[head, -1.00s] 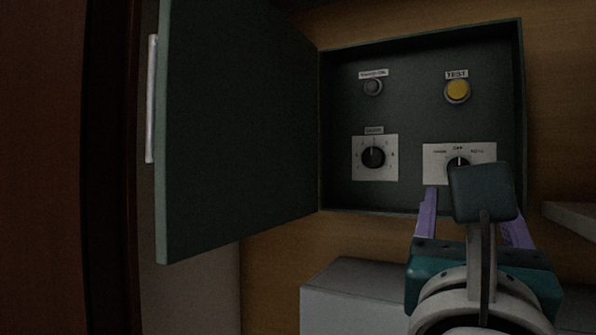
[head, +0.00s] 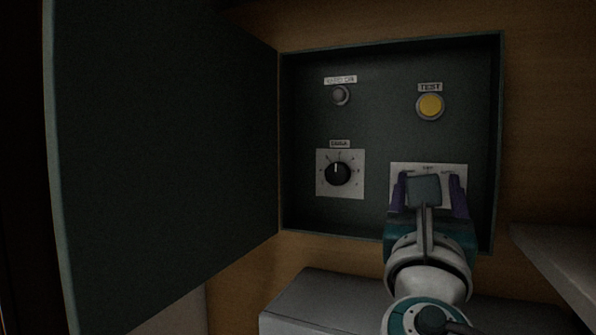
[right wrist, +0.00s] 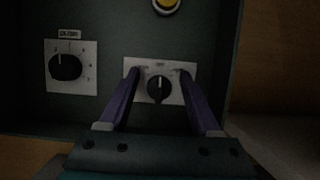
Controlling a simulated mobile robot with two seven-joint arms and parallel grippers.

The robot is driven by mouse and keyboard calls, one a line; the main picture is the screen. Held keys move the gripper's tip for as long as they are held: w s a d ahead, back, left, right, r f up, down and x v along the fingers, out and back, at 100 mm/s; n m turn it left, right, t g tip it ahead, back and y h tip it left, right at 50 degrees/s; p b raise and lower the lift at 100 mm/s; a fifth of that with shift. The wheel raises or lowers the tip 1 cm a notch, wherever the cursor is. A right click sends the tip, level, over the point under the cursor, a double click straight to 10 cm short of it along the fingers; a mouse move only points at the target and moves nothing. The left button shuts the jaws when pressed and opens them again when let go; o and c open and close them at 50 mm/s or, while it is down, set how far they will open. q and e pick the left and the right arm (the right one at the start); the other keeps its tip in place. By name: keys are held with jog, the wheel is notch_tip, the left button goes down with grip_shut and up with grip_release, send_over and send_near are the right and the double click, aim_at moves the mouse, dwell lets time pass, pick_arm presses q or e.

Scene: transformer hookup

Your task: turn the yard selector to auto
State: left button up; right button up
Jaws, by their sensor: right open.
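The yard selector is a black rotary knob (right wrist: 160,89) on a white plate (right wrist: 177,67) at the lower right of the open green control box (head: 385,215). In the right wrist view its pointer mark points straight up, toward the label at the top middle. In the head view the knob is hidden behind my right gripper (head: 431,185). My right gripper has its purple fingers apart, one on each side of the knob, and it holds nothing. It also shows in the right wrist view (right wrist: 160,72). I cannot tell whether the fingertips touch the plate. My left gripper is not in view.
A second black dial (head: 337,173) sits on a white plate to the left. Above are a grey lamp (head: 340,95) and a yellow TEST button (head: 430,106). The box door (head: 165,165) stands open at left. A grey ledge (head: 330,300) lies below and a shelf (head: 560,262) at right.

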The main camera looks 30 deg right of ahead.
grip_shut()
dwell(0.5)
